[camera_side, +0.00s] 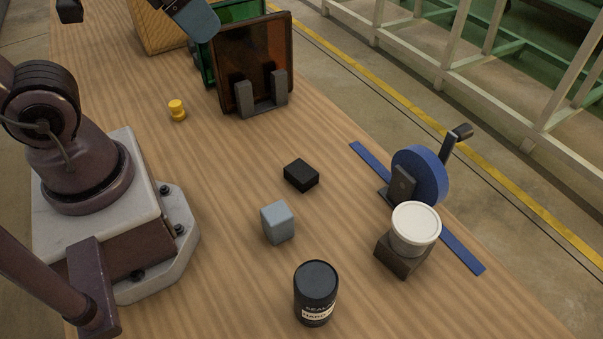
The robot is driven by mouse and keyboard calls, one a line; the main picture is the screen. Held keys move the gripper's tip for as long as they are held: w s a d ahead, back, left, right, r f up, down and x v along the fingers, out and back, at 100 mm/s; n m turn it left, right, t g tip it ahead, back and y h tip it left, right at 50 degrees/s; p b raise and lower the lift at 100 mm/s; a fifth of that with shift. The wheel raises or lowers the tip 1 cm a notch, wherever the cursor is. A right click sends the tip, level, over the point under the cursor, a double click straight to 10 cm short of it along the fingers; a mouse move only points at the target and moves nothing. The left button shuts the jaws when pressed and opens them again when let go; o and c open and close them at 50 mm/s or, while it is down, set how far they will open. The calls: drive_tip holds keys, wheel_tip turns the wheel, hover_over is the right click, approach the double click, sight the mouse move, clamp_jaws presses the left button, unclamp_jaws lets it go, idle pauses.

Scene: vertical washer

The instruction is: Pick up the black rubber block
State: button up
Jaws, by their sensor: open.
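The black rubber block (301,175) lies flat on the wooden table near the middle of the view. Nothing touches it. A grey-blue block (278,222) stands a short way in front of it and slightly left, with a gap between them. My gripper's fingers are not in view; parts of my arm show at the left and top edges.
A blue wheel with a crank (423,175) and a white-lidded tub on a dark block (414,229) stand right. A black canister (316,292) is in front. A yellow knob (177,110) and an amber panel in a holder (253,62) stand behind. Wood around the block is clear.

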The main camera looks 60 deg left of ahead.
drive_tip(key=m+g+y, duration=0.3)
drive_tip(key=m+y, duration=1)
drive_tip(key=m, duration=0.7)
approach(303, 171)
drive_tip(key=x, duration=0.3)
drive_tip(key=shift+w+a+f, duration=0.1)
drive_tip(key=shift+a, duration=0.15)
drive_tip(key=x, duration=0.5)
drive_tip(key=shift+f, duration=0.1)
drive_tip(key=shift+c, duration=0.4)
